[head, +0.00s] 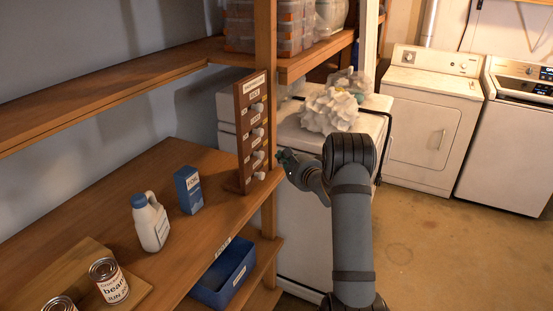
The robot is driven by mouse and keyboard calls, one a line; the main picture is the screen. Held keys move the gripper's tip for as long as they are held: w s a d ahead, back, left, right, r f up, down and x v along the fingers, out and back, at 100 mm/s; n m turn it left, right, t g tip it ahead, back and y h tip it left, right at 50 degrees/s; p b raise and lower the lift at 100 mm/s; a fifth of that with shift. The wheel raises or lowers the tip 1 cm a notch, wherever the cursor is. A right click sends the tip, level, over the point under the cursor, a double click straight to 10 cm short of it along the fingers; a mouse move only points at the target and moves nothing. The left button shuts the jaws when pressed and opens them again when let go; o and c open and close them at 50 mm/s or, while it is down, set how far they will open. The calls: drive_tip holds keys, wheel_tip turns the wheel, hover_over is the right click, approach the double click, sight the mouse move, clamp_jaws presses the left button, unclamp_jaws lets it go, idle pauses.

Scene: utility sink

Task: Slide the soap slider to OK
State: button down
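A brown upright board (243,150) with several white slider knobs and small white labels stands on the shelf against the wooden post. The top knob (258,108) is beside a label that seems to read RICE. The lowest knob (260,175) is near the board's foot. Which knob is the soap slider cannot be read here, nor can the OK mark. My gripper (281,157) is just right of the board, level with its lower knobs. It is small and partly hidden by the arm, so its fingers and any contact with a knob cannot be made out.
A white jug (150,222), a blue FOIL box (188,190) and cans (109,282) stand on the wooden shelf left of the board. A blue bin (225,274) sits below. The wooden post (265,60) rises close by my gripper. A white appliance with a crumpled bag (330,108) is behind.

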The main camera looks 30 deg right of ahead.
drive_tip(key=s, duration=0.1)
drive_tip(key=s+b, duration=0.1)
drive_tip(key=s, duration=0.1)
drive_tip(key=s+r, duration=0.1)
drive_tip(key=s, duration=0.1)
drive_tip(key=shift+s+a, duration=0.15)
drive_tip(key=shift+s, duration=0.05)
drive_tip(key=shift+w+f, duration=0.1)
